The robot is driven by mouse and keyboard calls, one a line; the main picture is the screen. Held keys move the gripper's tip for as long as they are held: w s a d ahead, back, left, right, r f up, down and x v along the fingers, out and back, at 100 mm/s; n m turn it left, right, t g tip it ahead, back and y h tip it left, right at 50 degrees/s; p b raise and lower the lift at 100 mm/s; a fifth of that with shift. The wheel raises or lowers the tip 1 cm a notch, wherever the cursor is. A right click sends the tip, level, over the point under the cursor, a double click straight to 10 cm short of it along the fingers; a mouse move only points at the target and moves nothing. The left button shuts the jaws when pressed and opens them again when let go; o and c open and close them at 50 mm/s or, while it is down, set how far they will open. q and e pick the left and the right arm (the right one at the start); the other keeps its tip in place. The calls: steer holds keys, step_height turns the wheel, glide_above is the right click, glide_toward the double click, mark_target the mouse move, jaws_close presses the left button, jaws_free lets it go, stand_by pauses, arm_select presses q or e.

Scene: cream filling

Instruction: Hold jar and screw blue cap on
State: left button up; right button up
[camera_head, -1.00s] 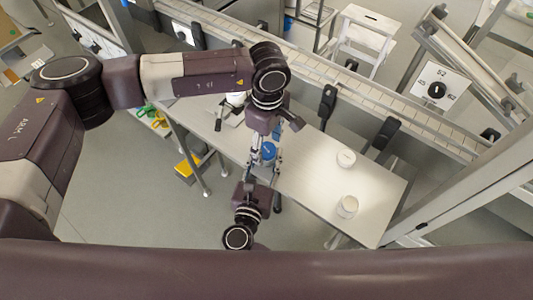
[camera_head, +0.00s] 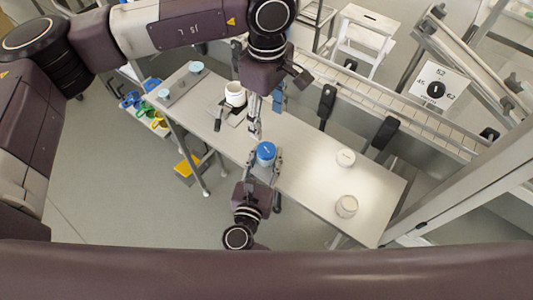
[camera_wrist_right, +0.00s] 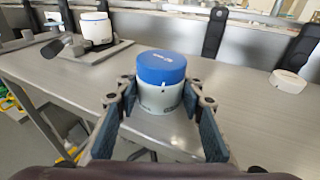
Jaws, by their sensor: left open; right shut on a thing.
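The white jar (camera_wrist_right: 160,100) stands upright near the table's front edge, with the blue cap (camera_wrist_right: 162,68) level on its top. The cap also shows in the head view (camera_head: 266,151). My right gripper (camera_head: 265,162) is shut on the jar, one finger on each side below the cap; these fingers also show in the right wrist view (camera_wrist_right: 160,102). My left gripper (camera_head: 267,112) is open and empty above and behind the cap, clear of it. I cannot tell how tight the cap is.
Another white jar (camera_head: 235,93) stands on a fixture at the table's left. Light blue round pieces (camera_head: 195,67) lie beyond it. A white lid (camera_head: 346,157) and a white container (camera_head: 347,205) stand on the right. The table (camera_head: 315,180) between is clear. A conveyor (camera_head: 390,105) runs behind.

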steer(key=o, duration=1.3)
steer(key=shift+o, duration=0.2)
steer(key=v, duration=1.2)
steer(key=shift+s+a+f, duration=0.1)
steer(key=shift+f, duration=0.05)
